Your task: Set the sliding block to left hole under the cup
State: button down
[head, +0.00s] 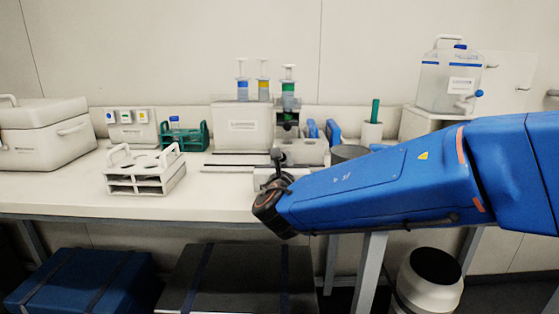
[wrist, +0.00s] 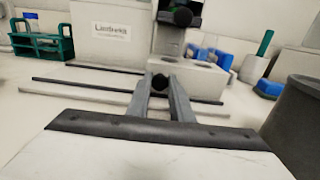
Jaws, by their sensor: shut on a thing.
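The white sliding block (wrist: 205,78) sits between dark rails, with round holes in its top. It also shows in the head view (head: 308,152). My gripper (wrist: 160,100) is in front of it, its two grey fingers shut on a round black knob (wrist: 160,80) at the block's near side. In the head view, my arm covers part of the block's front. A dark holder, seemingly the cup (wrist: 178,14), hangs above the block's left part, below the green syringe (head: 288,95). I cannot tell exactly which hole is under it.
Rails (wrist: 95,84) run left of the block, with clear bench in front. A dark grey round container (wrist: 298,112) stands close on the right. A green rack (head: 184,137), a white rack (head: 146,178) and a white labelled box (head: 240,128) stand to the left.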

jog(key=c, duration=1.6)
grip_release()
jog(key=shift+d, duration=0.35)
jog(key=shift+a, duration=0.1)
jog(key=shift+s+a, duration=0.1)
jog(key=shift+s, duration=0.45)
jog(key=s, duration=1.6)
jog(key=shift+s+a, duration=0.2)
